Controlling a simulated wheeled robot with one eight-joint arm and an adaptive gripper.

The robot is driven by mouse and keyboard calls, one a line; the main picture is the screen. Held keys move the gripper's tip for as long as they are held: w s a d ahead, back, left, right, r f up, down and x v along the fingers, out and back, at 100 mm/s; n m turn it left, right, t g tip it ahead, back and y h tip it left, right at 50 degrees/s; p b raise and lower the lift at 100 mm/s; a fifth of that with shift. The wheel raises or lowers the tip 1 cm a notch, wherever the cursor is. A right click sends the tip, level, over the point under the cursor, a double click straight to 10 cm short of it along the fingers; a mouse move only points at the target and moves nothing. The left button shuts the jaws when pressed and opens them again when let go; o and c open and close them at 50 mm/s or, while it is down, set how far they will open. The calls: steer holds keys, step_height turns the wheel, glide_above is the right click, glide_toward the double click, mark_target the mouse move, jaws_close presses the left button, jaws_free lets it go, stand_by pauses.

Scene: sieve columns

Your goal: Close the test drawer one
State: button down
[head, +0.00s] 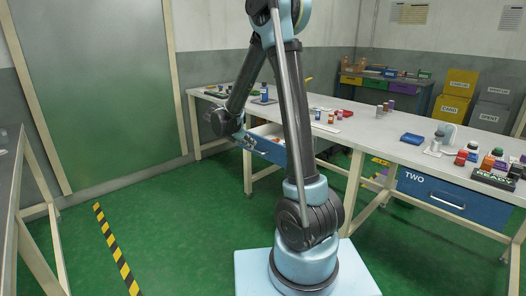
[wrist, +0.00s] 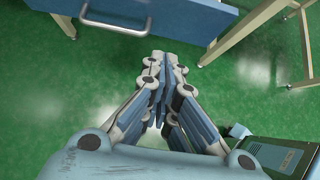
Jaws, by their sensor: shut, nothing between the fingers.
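The blue test drawer (head: 262,147) hangs under the long bench in the head view and is pulled out; its pale inside shows above the front. Its front (wrist: 205,20) spans the top of the wrist view, with a metal handle (wrist: 117,17) at the upper left. My gripper (wrist: 169,60) is shut and empty, with its fingertips just below the drawer front in the picture, right of the handle. I cannot tell whether they touch it. In the head view my arm hides part of the drawer, and the gripper is hard to make out there.
The long bench (head: 375,133) carries bottles, jars and a blue box (head: 412,139). A shut drawer marked TWO (head: 455,197) is at the right. Bench legs (wrist: 255,28) stand right of the drawer. The green floor is clear beside a striped line (head: 118,250).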

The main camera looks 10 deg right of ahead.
glide_toward(272, 154)
step_height(272, 154, down, 4)
steer(key=shift+w+d+r, duration=0.15)
steer(key=shift+w+d, duration=0.3)
steer(key=shift+d, duration=0.2)
steer(key=shift+w+d+r, duration=0.15)
steer(key=shift+w+d, duration=0.3)
steer(key=shift+d, duration=0.2)
